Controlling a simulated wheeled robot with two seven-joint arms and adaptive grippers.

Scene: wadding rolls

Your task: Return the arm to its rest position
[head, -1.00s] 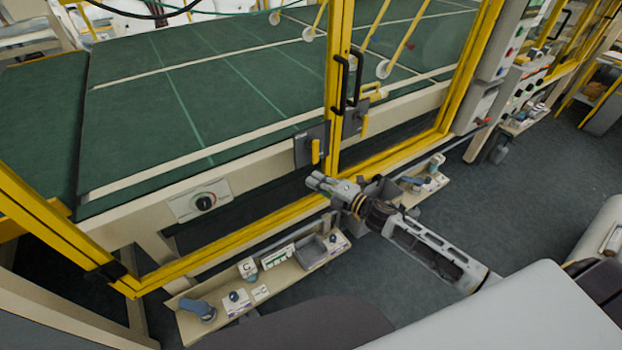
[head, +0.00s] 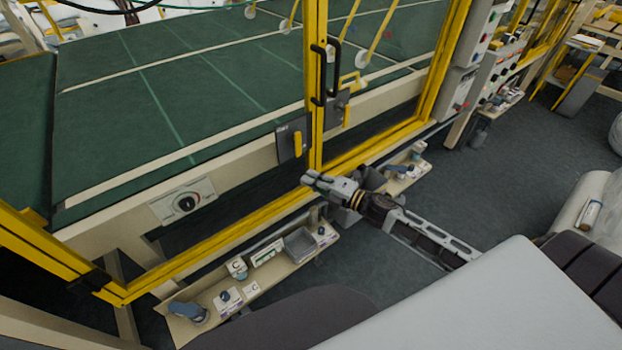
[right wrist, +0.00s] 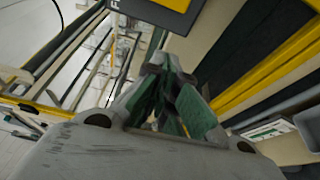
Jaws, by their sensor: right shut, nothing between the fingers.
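My right gripper (head: 312,180) shows in the middle of the head view, its arm coming in from the lower right. It is shut and empty, in front of the yellow frame of the machine and above the low shelf. In the right wrist view its fingers (right wrist: 172,90) are together with nothing between them. My left gripper is in neither view.
The machine's yellow frame (head: 215,240) and green bed (head: 110,120) fill the left and back. A rotary knob (head: 187,203) sits on its beam. A low shelf (head: 262,284) holds several small items. Grey floor (head: 530,140) is clear at the right.

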